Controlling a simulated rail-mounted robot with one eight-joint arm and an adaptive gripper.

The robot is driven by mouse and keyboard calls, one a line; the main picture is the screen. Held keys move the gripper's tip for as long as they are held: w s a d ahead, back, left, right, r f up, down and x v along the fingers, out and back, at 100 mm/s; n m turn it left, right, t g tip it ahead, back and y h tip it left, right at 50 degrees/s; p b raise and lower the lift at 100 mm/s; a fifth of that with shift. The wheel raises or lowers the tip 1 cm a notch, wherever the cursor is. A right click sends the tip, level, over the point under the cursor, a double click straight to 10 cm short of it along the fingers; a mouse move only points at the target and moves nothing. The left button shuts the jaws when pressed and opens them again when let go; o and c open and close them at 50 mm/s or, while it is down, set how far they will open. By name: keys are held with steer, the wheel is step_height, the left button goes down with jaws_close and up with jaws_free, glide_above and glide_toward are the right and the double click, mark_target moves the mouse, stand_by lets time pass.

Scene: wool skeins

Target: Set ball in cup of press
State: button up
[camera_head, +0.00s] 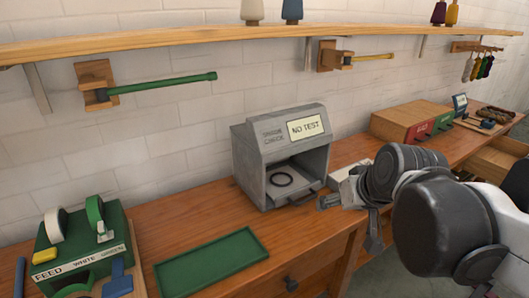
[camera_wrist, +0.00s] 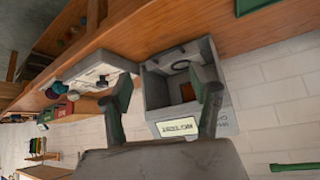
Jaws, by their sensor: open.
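No part labelled as a press is legible. A grey machine (camera_head: 262,140) with a sloped top stands on the bench, its screen reading "NO TEST". Its front bay is open, with a black ring (camera_head: 282,180) on the bay floor. The machine (camera_wrist: 157,92) also shows upside down in the wrist view, with the ring (camera_wrist: 180,66) near its front. My gripper (camera_head: 350,221) is open and appears empty, at the machine's right front. In the wrist view its fingers (camera_wrist: 164,92) stand wide apart, with the machine beyond them.
A white box (camera_head: 349,171) sits right of the machine, partly behind my arm. A bare green tray (camera_head: 211,262) lies to its left, then a green feed stand (camera_head: 85,242) with rolls. A wooden drawer box (camera_head: 400,118) stands farther right. A shelf (camera_head: 200,42) runs above.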

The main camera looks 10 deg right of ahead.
steer(key=s+a+f, duration=0.2)
steer(key=s+a, duration=0.1)
steer(key=s, duration=0.4)
steer(key=shift+s+a+g, duration=0.3)
steer(key=shift+s+a, duration=0.05)
steer(key=shift+s, duration=0.05)
steer(key=shift+o, duration=1)
steer(key=shift+s+a+f, duration=0.1)
steer(key=shift+s+f, duration=0.2)
steer(key=shift+s, duration=0.2)
